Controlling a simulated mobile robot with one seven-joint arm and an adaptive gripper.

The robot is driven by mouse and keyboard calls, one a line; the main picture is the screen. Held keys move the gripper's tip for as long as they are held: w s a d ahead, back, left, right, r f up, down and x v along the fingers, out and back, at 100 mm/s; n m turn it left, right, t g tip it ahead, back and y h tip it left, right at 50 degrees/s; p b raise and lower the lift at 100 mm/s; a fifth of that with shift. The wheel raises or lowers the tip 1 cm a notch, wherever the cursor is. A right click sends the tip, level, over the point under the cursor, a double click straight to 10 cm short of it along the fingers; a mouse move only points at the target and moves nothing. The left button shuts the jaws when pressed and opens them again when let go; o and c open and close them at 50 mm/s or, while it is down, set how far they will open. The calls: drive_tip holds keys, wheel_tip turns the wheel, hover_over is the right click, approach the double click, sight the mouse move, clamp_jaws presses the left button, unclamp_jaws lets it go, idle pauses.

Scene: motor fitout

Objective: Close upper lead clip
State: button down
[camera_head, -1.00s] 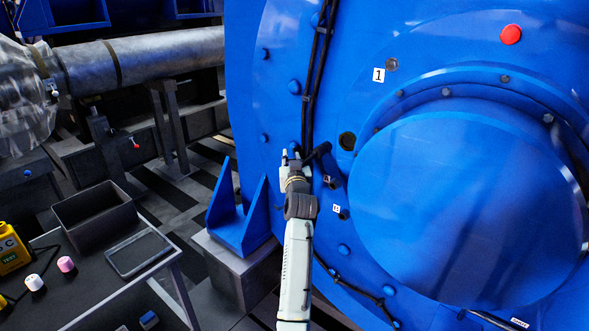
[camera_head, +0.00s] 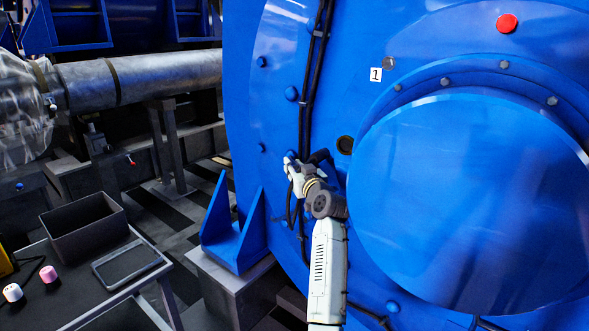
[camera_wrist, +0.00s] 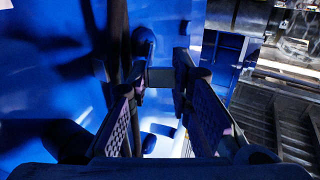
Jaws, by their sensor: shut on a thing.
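My gripper (camera_head: 291,164) is at the left part of the blue motor face, against the black leads (camera_head: 311,85) that run down it. In the wrist view my gripper (camera_wrist: 166,122) has its two ridged pads on either side of a small dark piece (camera_wrist: 160,76), which looks like the upper lead clip. The leads (camera_wrist: 118,35) run down beside the left finger. The clip is hidden behind my gripper in the head view. The wrist view is too dark to tell whether the clip's latch is closed.
The large round blue cover (camera_head: 465,200) bulges out to the right of my arm. A blue bracket (camera_head: 232,235) on a grey block stands to the left. A side table holds a dark open bin (camera_head: 85,230) and a flat tray (camera_head: 128,263). A red button (camera_head: 507,23) is at upper right.

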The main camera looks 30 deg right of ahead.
drive_tip(key=shift+w+a+f, duration=0.2)
drive_tip(key=shift+a, duration=0.25)
drive_tip(key=c, duration=1.7)
unclamp_jaws()
drive_tip(key=shift+a, duration=0.1)
drive_tip(key=shift+o, duration=1.1)
drive_tip(key=shift+s+d+r, duration=0.1)
drive_tip(key=shift+d+r, duration=0.05)
drive_tip(key=shift+d, duration=0.1)
drive_tip(key=shift+d, duration=0.1)
